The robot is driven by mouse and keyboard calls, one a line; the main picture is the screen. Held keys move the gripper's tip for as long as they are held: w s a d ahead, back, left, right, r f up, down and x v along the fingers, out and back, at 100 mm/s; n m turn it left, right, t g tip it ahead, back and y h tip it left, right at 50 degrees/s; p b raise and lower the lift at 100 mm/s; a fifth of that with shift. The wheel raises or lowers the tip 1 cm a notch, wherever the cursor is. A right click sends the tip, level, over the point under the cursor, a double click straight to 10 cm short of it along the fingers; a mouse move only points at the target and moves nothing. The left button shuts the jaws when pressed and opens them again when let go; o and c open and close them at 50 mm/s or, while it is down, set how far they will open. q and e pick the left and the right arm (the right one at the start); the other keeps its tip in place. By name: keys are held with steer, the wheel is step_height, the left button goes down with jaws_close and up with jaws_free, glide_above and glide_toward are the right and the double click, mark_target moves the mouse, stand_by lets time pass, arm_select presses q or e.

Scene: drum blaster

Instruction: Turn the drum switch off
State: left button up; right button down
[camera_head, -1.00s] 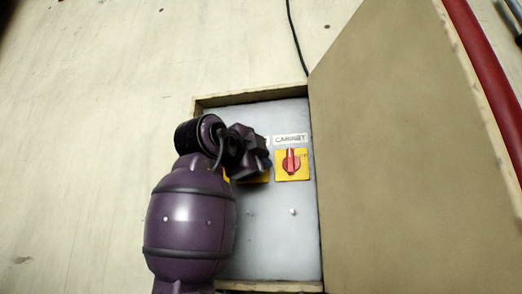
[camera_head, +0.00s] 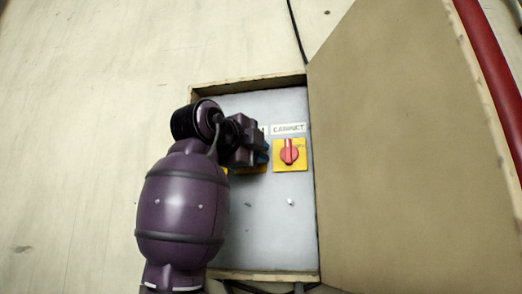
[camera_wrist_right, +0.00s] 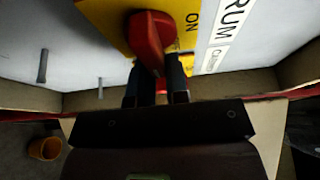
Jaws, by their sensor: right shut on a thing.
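The drum switch is a red knob (camera_wrist_right: 148,38) on a yellow plate (camera_wrist_right: 108,20) in the right wrist view. A label beside it (camera_wrist_right: 229,32) reads "DRUM", and "ON" is printed on the plate. My right gripper (camera_wrist_right: 157,72) is shut on the red knob, with a finger on either side of it. In the head view, my right gripper (camera_head: 258,152) covers most of the drum switch, and only bits of its yellow plate show. The left gripper is not in view.
Right of it, the cabinet switch (camera_head: 289,152) is a red knob on a yellow plate, under a "CABINET" label. The grey panel (camera_head: 270,230) sits in a wooden box (camera_head: 250,82). Its door (camera_head: 400,150) stands open to the right. A red pipe (camera_head: 492,75) runs beyond.

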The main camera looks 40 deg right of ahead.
steer(key=c, duration=1.2)
jaws_free()
steer(key=shift+w+a+r, duration=0.1)
steer(key=shift+w, duration=0.15)
steer(key=shift+o, duration=0.4)
steer(key=shift+w+a, duration=0.15)
steer(key=shift+w, duration=0.25)
steer(key=shift+s, duration=0.3)
steer(key=b+v, duration=0.2)
steer(key=v, duration=0.8)
steer(key=shift+a, duration=0.3)
steer(key=shift+s, duration=0.1)
